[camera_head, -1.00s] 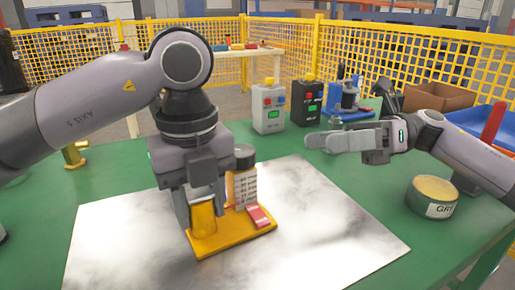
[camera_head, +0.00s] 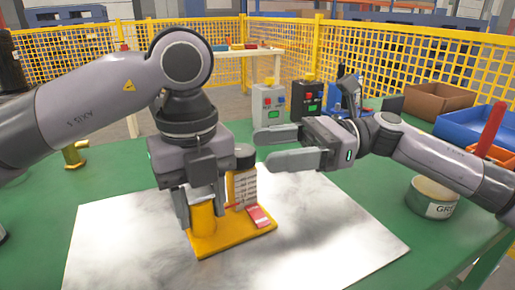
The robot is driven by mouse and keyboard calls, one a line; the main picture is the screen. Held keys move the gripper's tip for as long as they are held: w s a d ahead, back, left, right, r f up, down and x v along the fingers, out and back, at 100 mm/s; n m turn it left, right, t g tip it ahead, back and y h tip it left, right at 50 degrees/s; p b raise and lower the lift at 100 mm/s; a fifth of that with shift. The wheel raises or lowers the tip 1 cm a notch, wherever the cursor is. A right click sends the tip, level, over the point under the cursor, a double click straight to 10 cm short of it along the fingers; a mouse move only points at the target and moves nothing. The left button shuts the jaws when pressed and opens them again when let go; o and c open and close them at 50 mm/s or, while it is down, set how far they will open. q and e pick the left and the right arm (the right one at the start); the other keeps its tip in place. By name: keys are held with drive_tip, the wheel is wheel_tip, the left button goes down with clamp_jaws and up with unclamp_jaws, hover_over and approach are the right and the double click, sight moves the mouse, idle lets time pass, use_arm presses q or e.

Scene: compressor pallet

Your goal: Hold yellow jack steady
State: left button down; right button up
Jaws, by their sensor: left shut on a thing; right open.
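The yellow jack (camera_head: 208,240) stands upright on the bright metal sheet (camera_head: 340,225), with a flat yellow base and a yellow cylinder. A finned grey part and a red block (camera_head: 258,217) sit on its base. My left gripper (camera_head: 202,208) points down and is shut on the yellow cylinder, one finger on each side. The top of the jack is hidden by the gripper. My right gripper (camera_head: 280,148) is open and empty, its fingers pointing left, above the sheet's far edge and to the right of the jack.
A grease tin (camera_head: 432,198) stands at right on the green table (camera_head: 385,190). Two control boxes (camera_head: 268,105) stand behind my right gripper. A blue bin (camera_head: 475,125) and a cardboard box (camera_head: 440,102) are at back right. A brass fitting (camera_head: 74,155) stands at left.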

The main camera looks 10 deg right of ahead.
sight(241, 156)
drive_tip(key=shift+s+a, duration=0.2)
drive_tip(key=shift+a, duration=1.4)
drive_tip(key=c, duration=1.1)
drive_tip(key=shift+o, duration=0.2)
drive_tip(key=shift+t, duration=0.4)
drive_tip(key=shift+s+f+m+t, duration=0.1)
drive_tip(key=shift+s+m+t, duration=0.15)
drive_tip(key=shift+m+t, duration=0.85)
drive_tip(key=shift+s+m+t, duration=0.15)
drive_tip(key=shift+m+t, duration=0.5)
drive_tip(key=shift+t, duration=0.5)
drive_tip(key=shift+s+m+t, duration=0.1)
drive_tip(key=shift+m+t, duration=0.55)
drive_tip(key=shift+t, duration=0.5)
